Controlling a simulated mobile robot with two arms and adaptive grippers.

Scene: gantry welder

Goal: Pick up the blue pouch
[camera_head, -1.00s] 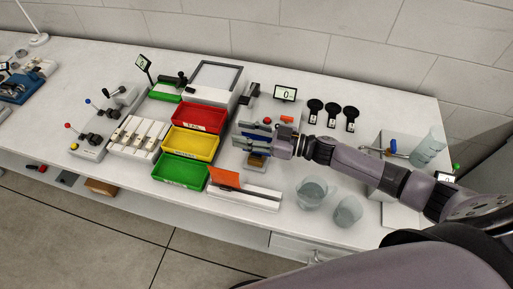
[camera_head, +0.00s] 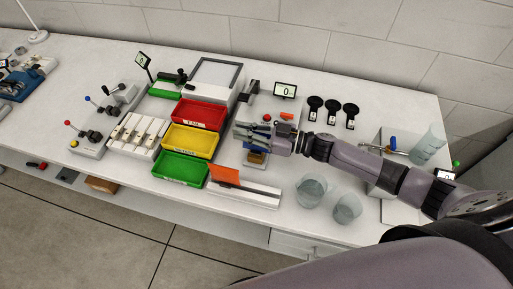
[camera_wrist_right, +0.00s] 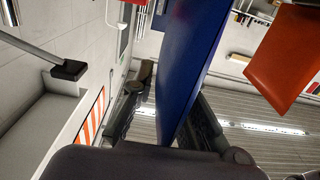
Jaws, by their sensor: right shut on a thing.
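The blue pouch (camera_wrist_right: 190,58) stands tall and flat in the right wrist view, its lower end between the fingers of my right gripper (camera_wrist_right: 165,118). The gripper is shut on it. In the head view my right gripper (camera_head: 243,136) is over the middle of the bench, just right of the yellow and red bins. There the fingers hide most of the pouch, and I cannot tell whether it touches the bench. My left gripper is in neither view.
Red (camera_head: 199,115), yellow (camera_head: 190,142) and green (camera_head: 181,168) bins stand left of the gripper. An orange flap (camera_head: 225,174) on a white tray (camera_head: 262,196) is close in front. Clear beakers (camera_head: 310,188) stand to the right. A small display (camera_head: 285,90) stands behind.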

